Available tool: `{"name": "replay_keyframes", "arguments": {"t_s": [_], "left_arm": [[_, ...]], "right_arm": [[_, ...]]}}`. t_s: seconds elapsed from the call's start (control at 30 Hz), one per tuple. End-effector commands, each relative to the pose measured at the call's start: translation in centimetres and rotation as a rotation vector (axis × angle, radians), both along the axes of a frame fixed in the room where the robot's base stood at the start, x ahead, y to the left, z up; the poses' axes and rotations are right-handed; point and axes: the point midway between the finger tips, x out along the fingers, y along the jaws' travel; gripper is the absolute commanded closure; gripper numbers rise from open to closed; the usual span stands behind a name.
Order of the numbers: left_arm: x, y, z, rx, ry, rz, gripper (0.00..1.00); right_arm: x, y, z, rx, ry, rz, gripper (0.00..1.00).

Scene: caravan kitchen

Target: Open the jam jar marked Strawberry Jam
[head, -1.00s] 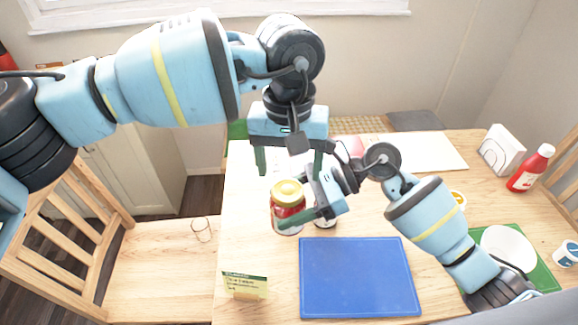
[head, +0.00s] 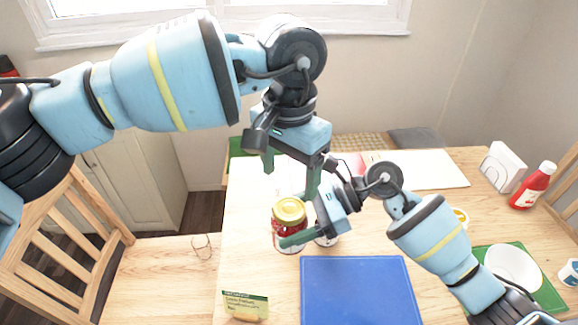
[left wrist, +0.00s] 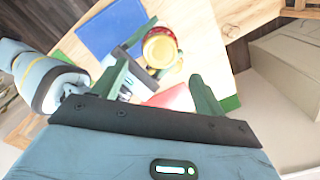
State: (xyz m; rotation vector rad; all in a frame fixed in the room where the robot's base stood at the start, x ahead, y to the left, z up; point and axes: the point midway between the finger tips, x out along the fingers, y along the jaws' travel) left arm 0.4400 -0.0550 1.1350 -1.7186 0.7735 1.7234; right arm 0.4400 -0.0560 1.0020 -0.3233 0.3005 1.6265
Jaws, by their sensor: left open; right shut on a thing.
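A jar with a yellow-gold lid (head: 289,211) and red contents stands upright near the table's left side. Its label cannot be read. My right gripper (head: 296,236) is shut on this jar's body from the right, below the lid. My left gripper (head: 290,176) is open and empty, pointing down above and behind the jar, its fingers apart from the lid. In the left wrist view, the jar lid (left wrist: 160,47) shows beyond the open left fingers, between their tips and slightly past them. I cannot tell whether the jar touches the table.
A second jar (head: 327,241) is partly hidden behind my right gripper. A blue board (head: 358,290) lies in front, with a small card (head: 245,306) left of it. A glass (head: 203,246) stands on the wooden surface at left. A red bottle (head: 532,186) and white plate (head: 513,268) are at right.

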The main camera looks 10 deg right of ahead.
Motion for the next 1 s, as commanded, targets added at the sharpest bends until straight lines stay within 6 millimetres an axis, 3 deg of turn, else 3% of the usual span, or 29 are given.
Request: {"name": "replay_keyframes", "arguments": {"t_s": [0.5, 0.9, 1.0], "left_arm": [[0.0, 0.1, -6.6, 0.0, 0.001, 0.004, 0.28], [0.0, 0.1, -7.4, 0.0, 0.0, 0.004, 0.28], [0.0, 0.1, -7.3, 0.0, 0.0, 0.004, 0.38]], "right_arm": [[0.0, 0.0, 0.1, 0.002, -0.002, 0.0, 1.0], [0.0, 0.0, 0.2, 0.002, -0.002, 0.0, 1.0], [0.0, 0.0, 0.2, 0.002, -0.002, 0.0, 1.0]]}}
